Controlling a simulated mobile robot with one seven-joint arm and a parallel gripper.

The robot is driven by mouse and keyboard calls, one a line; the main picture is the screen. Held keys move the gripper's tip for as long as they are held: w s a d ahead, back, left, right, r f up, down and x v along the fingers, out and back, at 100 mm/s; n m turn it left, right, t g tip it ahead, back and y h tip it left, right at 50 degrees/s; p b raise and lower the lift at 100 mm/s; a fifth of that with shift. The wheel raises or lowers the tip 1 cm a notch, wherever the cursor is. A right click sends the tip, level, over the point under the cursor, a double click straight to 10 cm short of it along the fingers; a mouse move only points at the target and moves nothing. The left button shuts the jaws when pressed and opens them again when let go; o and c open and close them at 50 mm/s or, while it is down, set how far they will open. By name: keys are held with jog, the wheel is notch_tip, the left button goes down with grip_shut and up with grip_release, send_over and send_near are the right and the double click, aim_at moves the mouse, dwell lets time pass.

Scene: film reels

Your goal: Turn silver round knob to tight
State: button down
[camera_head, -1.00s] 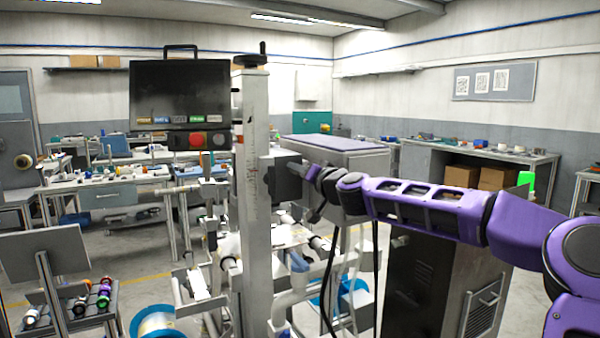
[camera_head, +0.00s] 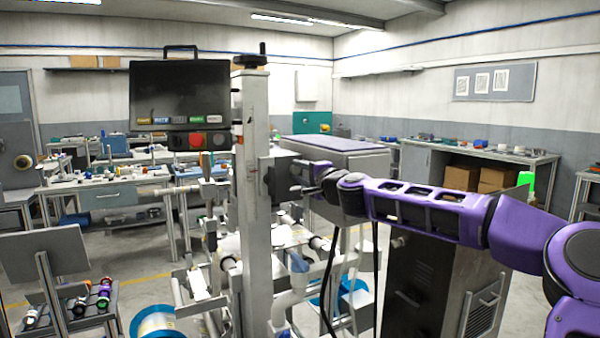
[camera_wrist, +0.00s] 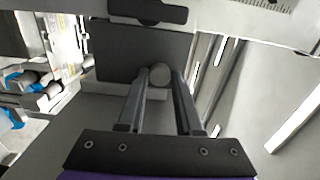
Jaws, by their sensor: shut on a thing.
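The silver round knob (camera_wrist: 160,75) shows in the wrist view, on a dark grey block (camera_wrist: 118,52). The two long fingers of my gripper (camera_wrist: 159,82) are on either side of the knob and shut on it at their tips. In the head view my gripper (camera_head: 298,189) reaches left to the dark block (camera_head: 283,175) on the grey upright post (camera_head: 255,150). The knob is too small and covered to make out there.
A black panel with buttons (camera_head: 180,95) hangs left of the post. A dark cabinet (camera_head: 420,290) stands below my arm, and a purple-topped grey box (camera_head: 335,150) is behind it. White rollers (camera_head: 290,300) and a blue-rimmed reel (camera_head: 155,322) sit low around the post. Black cables hang below my gripper.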

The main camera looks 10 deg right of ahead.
jog(key=shift+m, duration=1.2)
jog(key=c, duration=0.6)
grip_release()
jog(key=v, duration=1.7)
jog(key=shift+s+p, duration=0.15)
jog(key=shift+p, duration=0.2)
